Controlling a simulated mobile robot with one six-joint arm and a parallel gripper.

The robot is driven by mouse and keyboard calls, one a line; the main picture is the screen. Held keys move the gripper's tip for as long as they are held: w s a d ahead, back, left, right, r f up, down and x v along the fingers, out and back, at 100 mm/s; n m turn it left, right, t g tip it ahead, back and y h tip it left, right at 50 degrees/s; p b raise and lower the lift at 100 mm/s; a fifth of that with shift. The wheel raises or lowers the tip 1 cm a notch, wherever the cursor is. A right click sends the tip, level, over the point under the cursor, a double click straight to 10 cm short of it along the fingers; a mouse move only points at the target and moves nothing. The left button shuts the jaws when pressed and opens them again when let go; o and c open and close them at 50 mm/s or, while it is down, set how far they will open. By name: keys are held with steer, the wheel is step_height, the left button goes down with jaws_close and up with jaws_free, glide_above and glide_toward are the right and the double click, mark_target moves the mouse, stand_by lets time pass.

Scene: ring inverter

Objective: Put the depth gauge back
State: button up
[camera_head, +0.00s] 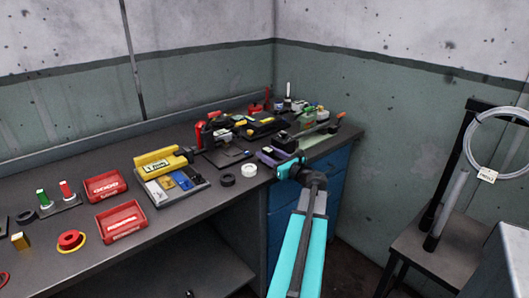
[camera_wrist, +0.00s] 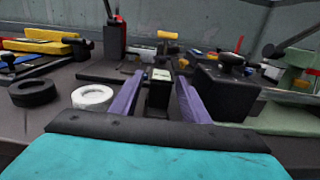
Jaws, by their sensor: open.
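My gripper (camera_head: 272,157) is over the right part of the workbench, near its front edge. In the wrist view my gripper (camera_wrist: 154,98) has its two purple fingers spread apart. A small black block with a pale top face (camera_wrist: 160,82) shows between the fingers; I cannot tell whether either finger touches it. It may be the depth gauge, but its shape is too unclear to be sure. No other thing is clearly recognisable as the depth gauge.
A white ring (camera_wrist: 93,97) and a black ring (camera_wrist: 33,92) lie left of my gripper. A black box with a knob (camera_wrist: 228,92) stands close on the right. Red trays (camera_head: 121,221) and a yellow tool (camera_head: 161,162) lie further left on the bench (camera_head: 190,222).

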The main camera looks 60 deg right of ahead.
mark_target(272, 155)
steer(key=v, duration=0.7)
steer(key=shift+s+a, duration=0.1)
steer(key=shift+s, duration=0.05)
stand_by(0.7)
